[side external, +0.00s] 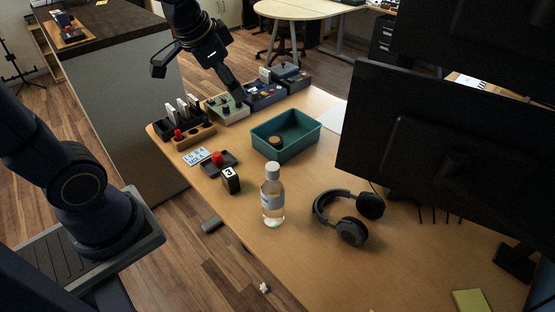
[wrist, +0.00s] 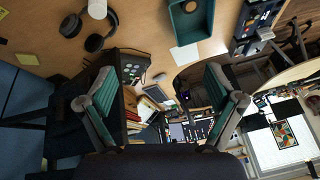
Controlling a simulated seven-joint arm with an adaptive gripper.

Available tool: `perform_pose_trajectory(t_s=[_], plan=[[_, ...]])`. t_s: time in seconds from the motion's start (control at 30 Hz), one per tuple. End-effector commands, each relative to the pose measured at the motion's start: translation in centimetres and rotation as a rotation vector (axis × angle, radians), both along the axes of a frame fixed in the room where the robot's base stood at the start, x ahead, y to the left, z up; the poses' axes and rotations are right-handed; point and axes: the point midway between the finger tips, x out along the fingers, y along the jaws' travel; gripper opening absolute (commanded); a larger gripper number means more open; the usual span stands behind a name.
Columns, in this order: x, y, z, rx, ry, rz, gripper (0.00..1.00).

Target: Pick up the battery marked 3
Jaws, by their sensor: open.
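The battery marked 3 (side external: 230,180) shows in the side external view as a dark block with a white face bearing a black 3. It stands on the wooden desk near its left edge, left of the clear bottle. I cannot pick it out in the wrist view. My gripper (side external: 197,85) is open and empty, high above the far left part of the desk, well away from the battery. In the wrist view my gripper (wrist: 160,74) shows two widely parted fingers with teal pads and nothing between them.
A clear bottle (side external: 272,200) and headphones (side external: 347,216) stand right of the battery. Behind it are a dark tray with a red ball (side external: 218,158), a number card (side external: 197,156) and a wooden rack (side external: 195,138). A teal bin (side external: 262,138) holds a round brown item. Monitors (side external: 440,150) block the right.

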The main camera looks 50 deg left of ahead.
Motion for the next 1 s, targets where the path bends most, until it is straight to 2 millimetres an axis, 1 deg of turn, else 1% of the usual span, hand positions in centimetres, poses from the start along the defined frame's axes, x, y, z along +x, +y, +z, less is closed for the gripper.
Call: perform_pose_trajectory(t_s=[0.03, 0.07, 0.1, 0.17, 0.2, 0.27, 0.3, 0.4, 0.53, 0.67, 0.9, 1.0], plan=[[1.4, 1.3, -2.3, 0.005, 0.057, 0.005, 0.92], [2.2, 2.0, -3.6, 0.007, 0.085, 0.006, 0.92], [3.0, 3.0, -5.4, 0.007, 0.125, 0.009, 0.92], [3.8, 4.5, -8.4, 0.001, 0.184, 0.018, 0.92], [4.1, 5.3, -10.3, -0.008, 0.222, 0.028, 0.92], [4.1, 6.5, -13.1, -0.024, 0.278, 0.046, 0.92], [3.8, 7.1, -14.8, -0.038, 0.314, 0.06, 0.92], [2.8, 8.1, -18.1, -0.069, 0.391, 0.094, 0.92], [1.5, 8.6, -20.5, -0.094, 0.449, 0.119, 0.92], [1.2, 8.9, -22.3, -0.099, 0.458, 0.13, 0.92], [1.1, 8.8, -28.0, -0.099, 0.46, 0.128, 0.92], [1.1, 8.8, -30.0, -0.099, 0.457, 0.128, 0.92]])
